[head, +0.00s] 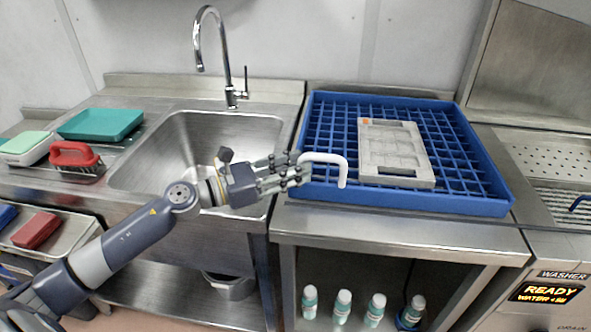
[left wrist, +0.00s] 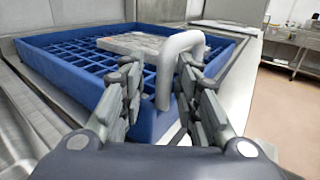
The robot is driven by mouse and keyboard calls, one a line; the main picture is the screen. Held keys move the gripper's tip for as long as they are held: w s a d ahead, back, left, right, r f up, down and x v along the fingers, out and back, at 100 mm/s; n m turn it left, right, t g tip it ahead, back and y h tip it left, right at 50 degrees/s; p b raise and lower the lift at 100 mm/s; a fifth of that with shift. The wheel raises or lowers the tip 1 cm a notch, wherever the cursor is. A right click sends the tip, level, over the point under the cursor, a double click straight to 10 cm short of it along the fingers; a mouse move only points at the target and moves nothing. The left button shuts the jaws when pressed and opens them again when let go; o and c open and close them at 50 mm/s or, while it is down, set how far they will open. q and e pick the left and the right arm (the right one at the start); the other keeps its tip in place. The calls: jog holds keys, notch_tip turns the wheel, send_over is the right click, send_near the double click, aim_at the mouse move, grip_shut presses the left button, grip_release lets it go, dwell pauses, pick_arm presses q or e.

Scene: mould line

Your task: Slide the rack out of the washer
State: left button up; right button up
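The blue rack (head: 405,204) sits on the steel counter left of the washer (head: 552,285). A grey mould plate (head: 396,152) lies in it. A white bent handle (head: 343,172) stands at the rack's near left side. My left gripper (head: 297,172) is at the handle's left end. In the left wrist view, my left gripper's fingers (left wrist: 160,75) are spread, with part of the white handle (left wrist: 184,42) between them and a gap on the left. The blue rack (left wrist: 60,98) lies beyond. Contact with the handle is unclear. My right gripper is out of view.
A sink (head: 225,130) with a tall faucet (head: 221,50) is left of the rack. A red brush (head: 75,155) and green tray (head: 101,124) lie farther left. Several bottles (head: 341,304) stand under the counter. The washer display reads READY.

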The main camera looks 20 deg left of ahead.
pick_arm(q)
jog(key=shift+a+r, duration=0.15)
jog(key=shift+s, duration=0.15)
jog(key=shift+s, duration=0.1)
jog(key=shift+s+a, duration=0.1)
jog(key=shift+s, duration=0.1)
jog(key=v, duration=1.1)
jog(key=shift+s+a, duration=0.1)
dwell(0.4)
